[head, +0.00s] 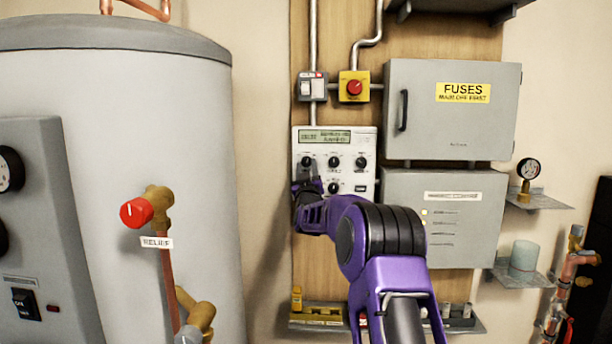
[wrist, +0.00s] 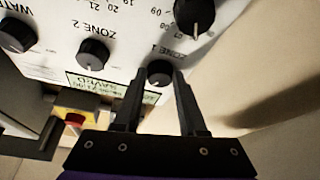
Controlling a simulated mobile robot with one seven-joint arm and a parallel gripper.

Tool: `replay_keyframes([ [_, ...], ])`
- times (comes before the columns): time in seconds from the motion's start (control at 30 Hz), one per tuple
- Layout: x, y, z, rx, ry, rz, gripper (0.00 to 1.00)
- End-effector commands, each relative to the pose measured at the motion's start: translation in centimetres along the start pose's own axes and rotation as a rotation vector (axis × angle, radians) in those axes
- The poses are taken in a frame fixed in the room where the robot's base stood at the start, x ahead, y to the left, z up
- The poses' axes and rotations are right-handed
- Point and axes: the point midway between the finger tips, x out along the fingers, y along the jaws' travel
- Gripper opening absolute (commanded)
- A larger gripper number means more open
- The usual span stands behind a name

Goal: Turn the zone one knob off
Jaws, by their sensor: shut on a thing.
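The zone one knob (wrist: 159,70) is a small black round knob, labelled ZONE 1, on the white control panel (head: 368,142). It is the top-left knob (head: 307,161) in the head view. My gripper (wrist: 157,77) is shut on it, with one dark finger on each side, in the upside-down wrist view. In the head view my gripper (head: 306,178) reaches up to the panel's left side and hides the part below this knob. I cannot make out which way the knob's pointer faces.
The zone two knob (wrist: 93,54) sits close beside, and a larger numbered dial (wrist: 195,15) is near the fingers. A lit display (head: 325,137) is above the knobs. A red button on a yellow box (head: 354,87) and a grey switch (head: 311,87) are higher up.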

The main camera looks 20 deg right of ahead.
Motion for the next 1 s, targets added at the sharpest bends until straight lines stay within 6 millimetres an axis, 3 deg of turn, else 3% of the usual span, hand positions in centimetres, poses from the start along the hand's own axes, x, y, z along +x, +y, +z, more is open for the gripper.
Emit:
replay_keyframes([
  [1.0, 0.4, 1.1, -0.8, -0.888, -0.001, -0.368, 0.00],
])
